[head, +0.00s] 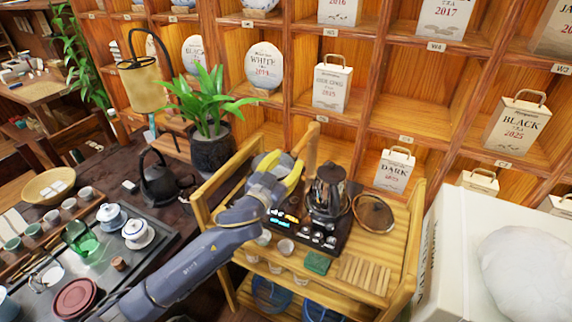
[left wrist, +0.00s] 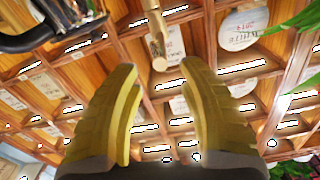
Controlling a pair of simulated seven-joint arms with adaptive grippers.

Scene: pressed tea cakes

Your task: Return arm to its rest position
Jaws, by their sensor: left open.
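My left arm comes in from the lower left of the head view. Its gripper (head: 290,176) has yellow fingers and is over the wooden cart, left of the glass kettle. In the left wrist view the two yellow fingers (left wrist: 158,100) stand apart with nothing between them. Behind them the wooden shelf wall shows upside down. My right gripper is in neither view.
The wooden cart (head: 407,235) carries the glass kettle (head: 327,192), a round lid (head: 373,213) and small cups. A potted plant (head: 210,150), a dark teapot (head: 158,180) and a tea tray (head: 150,255) stand left. Shelves (head: 400,120) hold tea packages. A white box (head: 450,240) is right.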

